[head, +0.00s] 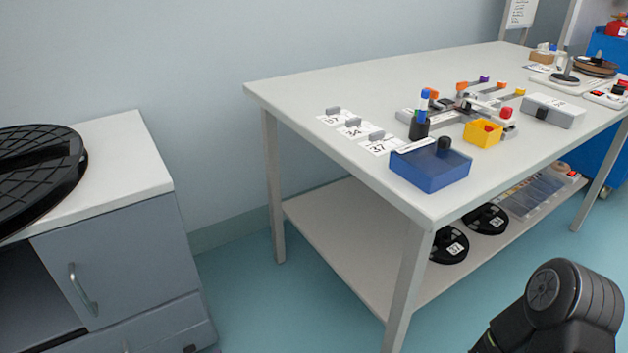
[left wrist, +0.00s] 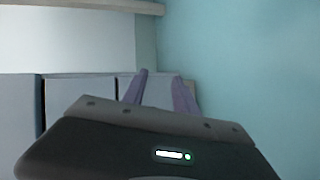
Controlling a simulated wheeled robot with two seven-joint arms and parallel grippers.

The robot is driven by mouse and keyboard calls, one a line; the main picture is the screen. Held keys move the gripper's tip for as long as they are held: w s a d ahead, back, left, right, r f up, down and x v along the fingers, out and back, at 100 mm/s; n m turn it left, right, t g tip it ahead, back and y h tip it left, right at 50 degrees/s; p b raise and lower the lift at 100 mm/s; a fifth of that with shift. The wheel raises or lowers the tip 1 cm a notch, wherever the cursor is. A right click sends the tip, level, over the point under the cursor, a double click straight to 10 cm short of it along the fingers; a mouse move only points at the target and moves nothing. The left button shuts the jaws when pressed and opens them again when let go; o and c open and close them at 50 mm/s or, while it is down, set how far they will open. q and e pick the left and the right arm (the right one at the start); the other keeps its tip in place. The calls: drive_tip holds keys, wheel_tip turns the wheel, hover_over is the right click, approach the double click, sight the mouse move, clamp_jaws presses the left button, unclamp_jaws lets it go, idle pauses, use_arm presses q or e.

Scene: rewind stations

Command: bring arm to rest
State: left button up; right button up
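My left gripper (left wrist: 160,76) shows in the left wrist view, pointing away from the camera. Its two purple-grey fingers stand apart with an empty gap between them, so it is open and holds nothing. Grey cabinet fronts and the blue-green floor lie beyond the fingers. The left gripper does not show in the head view. A black link of my own arm shows at the bottom right of the head view, without its gripper. My right gripper is in neither view.
A white table (head: 300,88) holds a blue bin (head: 428,170), a yellow bin (head: 483,134), numbered cards and a grey box (head: 552,111). Black reels (head: 449,246) lie on its lower shelf. A grey cabinet (head: 125,255) with a black round tray (head: 40,170) stands left. Floor between them is clear.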

use_arm(q)
drive_tip(key=s+d+r+m+g+h, duration=0.2)
drive_tip(key=d+m+g, duration=0.15)
drive_tip(key=d, duration=0.55)
drive_tip(key=s+d+r+m+g+h, duration=0.25)
drive_tip(key=d+m, duration=0.25)
drive_tip(key=d, duration=0.3)
drive_tip(key=s+d+r+m+g, duration=0.3)
drive_tip(key=s+d+r+g, duration=0.1)
drive_tip(key=s, duration=0.5)
drive_tip(key=s+d+r+m+g, duration=0.4)
drive_tip(key=s, duration=0.6)
wheel_tip(320, 180, up, 30)
drive_tip(key=s+d+h+p, duration=0.1)
drive_tip(key=s+d+p, duration=0.1)
drive_tip(key=p, duration=2.7)
drive_tip(key=shift+s, duration=0.45)
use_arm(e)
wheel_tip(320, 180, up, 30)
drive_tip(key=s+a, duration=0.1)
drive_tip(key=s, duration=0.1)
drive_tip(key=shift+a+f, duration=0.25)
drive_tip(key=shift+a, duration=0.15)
use_arm(q)
drive_tip(key=shift+d+f, duration=0.1)
